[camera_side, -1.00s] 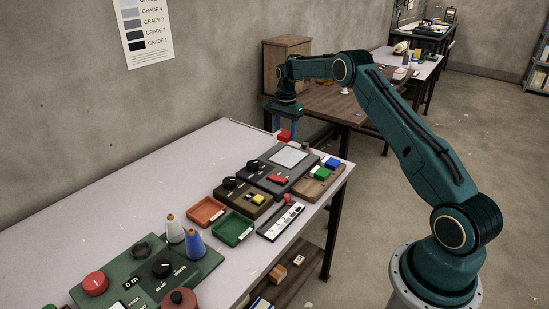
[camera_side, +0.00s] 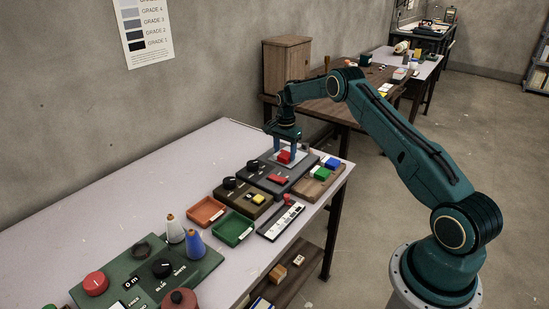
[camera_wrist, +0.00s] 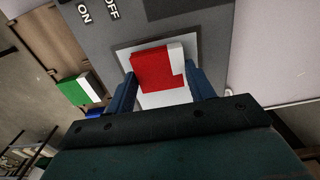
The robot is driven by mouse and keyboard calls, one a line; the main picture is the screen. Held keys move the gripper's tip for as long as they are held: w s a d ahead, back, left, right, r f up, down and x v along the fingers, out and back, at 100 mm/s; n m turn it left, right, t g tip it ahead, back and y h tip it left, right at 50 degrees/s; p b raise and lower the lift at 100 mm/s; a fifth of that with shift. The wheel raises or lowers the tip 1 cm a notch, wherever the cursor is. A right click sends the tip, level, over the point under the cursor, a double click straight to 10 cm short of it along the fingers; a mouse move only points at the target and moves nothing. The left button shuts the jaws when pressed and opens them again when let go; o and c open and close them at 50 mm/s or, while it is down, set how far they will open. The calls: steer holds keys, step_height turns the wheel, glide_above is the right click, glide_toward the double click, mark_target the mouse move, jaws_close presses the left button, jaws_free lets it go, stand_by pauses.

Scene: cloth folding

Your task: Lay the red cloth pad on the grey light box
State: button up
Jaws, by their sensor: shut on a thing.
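The red cloth pad (camera_side: 285,157), with a white strip along one edge in the wrist view (camera_wrist: 157,69), is between the blue fingers of my gripper (camera_side: 285,153). My gripper (camera_wrist: 160,85) is shut on the pad. The grey light box (camera_side: 257,176) lies on the bench below, and its pale panel (camera_wrist: 165,99) shows around the pad. The pad is over the panel; I cannot tell whether it touches it. In the wrist view, the "ON" and "OFF" lettering marks the box's dark face.
A wooden tray (camera_side: 306,193) with green and blue pads stands right of the box. A dark unit with a knob (camera_side: 232,197), an orange tray (camera_side: 206,213) and a green tray (camera_side: 233,230) stand to the left. Bench space behind is clear.

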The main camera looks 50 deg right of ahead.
mark_target(285, 154)
steer(key=shift+f, duration=0.35)
steer(key=o, duration=0.9)
steer(key=shift+o, duration=0.2)
steer(key=shift+r, duration=0.1)
step_height(285, 154, up, 12)
steer(key=shift+r, duration=0.1)
stand_by(0.5)
